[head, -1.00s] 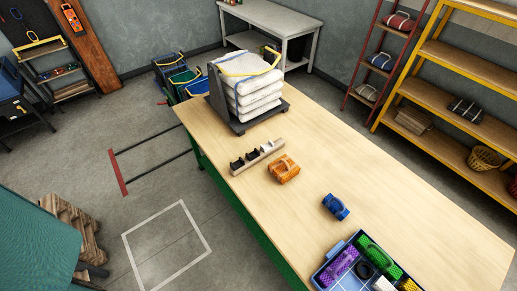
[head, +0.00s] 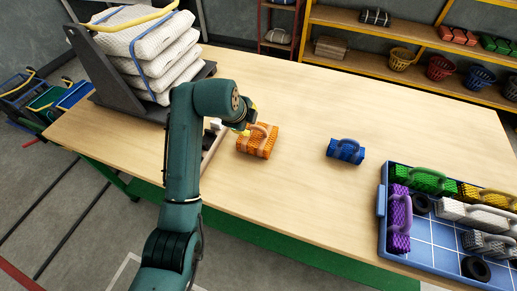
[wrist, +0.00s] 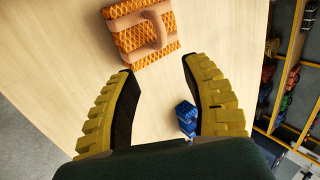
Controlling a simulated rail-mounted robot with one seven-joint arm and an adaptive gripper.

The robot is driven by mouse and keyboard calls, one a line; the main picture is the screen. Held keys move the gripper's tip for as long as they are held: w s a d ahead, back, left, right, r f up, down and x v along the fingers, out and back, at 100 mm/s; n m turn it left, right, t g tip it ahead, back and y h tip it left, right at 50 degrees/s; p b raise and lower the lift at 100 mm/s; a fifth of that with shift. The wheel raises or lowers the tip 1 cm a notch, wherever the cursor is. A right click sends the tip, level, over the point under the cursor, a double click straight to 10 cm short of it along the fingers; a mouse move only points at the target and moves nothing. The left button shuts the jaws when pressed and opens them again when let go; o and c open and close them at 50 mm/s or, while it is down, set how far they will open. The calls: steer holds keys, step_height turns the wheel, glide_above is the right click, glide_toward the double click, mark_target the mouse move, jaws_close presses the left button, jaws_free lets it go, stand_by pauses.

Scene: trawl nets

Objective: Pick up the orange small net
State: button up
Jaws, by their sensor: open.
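The orange small net (head: 257,141) is a block-shaped orange mesh bundle with tan bands and a handle on top. It sits on the wooden table, just right of my gripper in the head view. My gripper (head: 247,118) is partly hidden behind its own wrist there. In the wrist view my gripper (wrist: 158,85) shows two yellow ribbed fingers spread apart with nothing between them. The orange net (wrist: 143,32) lies ahead of the fingertips, apart from them, with its handle facing the camera.
A blue small net (head: 345,150) stands right of the orange one. A blue tray (head: 383,203) with several coloured nets and black rings is at the right. A wooden holder (head: 213,150) is partly behind my arm. White sacks (head: 150,50) are stacked at the left. Table between is clear.

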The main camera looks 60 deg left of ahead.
steer(key=b, duration=0.2)
glide_toward(258, 128)
steer(key=x, duration=0.5)
steer(key=shift+f, duration=0.15)
steer(key=shift+b+x, duration=1.4)
steer(key=shift+x, duration=1.4)
steer(key=shift+w, duration=0.1)
steer(key=c, duration=0.9)
jaws_close()
steer(key=shift+a, duration=0.1)
